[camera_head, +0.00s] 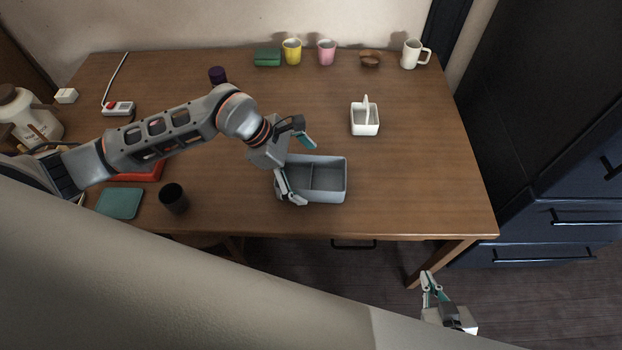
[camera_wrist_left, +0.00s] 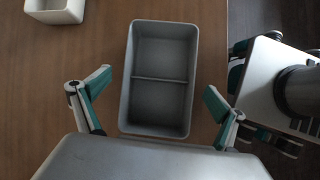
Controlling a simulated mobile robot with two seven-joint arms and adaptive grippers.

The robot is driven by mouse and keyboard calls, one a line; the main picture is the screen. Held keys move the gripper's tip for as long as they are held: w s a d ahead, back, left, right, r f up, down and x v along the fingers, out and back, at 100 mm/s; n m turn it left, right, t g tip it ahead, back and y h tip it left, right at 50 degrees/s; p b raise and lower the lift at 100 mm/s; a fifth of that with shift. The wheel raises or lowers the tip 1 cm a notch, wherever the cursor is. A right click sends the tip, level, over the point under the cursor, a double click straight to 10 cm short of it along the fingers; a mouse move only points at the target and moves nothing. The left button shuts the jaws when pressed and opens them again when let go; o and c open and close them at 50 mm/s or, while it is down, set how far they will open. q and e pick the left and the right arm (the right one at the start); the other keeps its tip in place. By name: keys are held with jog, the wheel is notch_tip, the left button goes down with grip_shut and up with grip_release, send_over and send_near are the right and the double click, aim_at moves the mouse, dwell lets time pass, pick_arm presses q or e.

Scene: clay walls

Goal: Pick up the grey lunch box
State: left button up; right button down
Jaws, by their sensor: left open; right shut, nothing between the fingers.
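The grey lunch box (camera_head: 328,196) sits on the wooden table near its front edge, open at the top and empty, with a divider making two compartments. My left gripper (camera_head: 299,168) is open at the left end of the box in the head view, with its fingers spread. In the left wrist view the lunch box (camera_wrist_left: 160,127) lies between and beyond the two open fingers (camera_wrist_left: 155,95), with a gap at each side. I cannot tell how high the fingers are above it. My right gripper (camera_head: 428,279) is shut and empty, below and right of the table.
A white caddy (camera_head: 365,121) stands behind the box to the right. Cups, a mug (camera_head: 412,54) and a bowl (camera_head: 370,59) line the back edge. A dark cup (camera_head: 174,198) and a teal pad (camera_head: 120,203) lie left. The table right of the box is clear.

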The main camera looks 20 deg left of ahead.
pick_arm(q)
jog(key=shift+x, duration=1.25)
jog(key=c, duration=1.3)
jog(key=shift+r, duration=0.15)
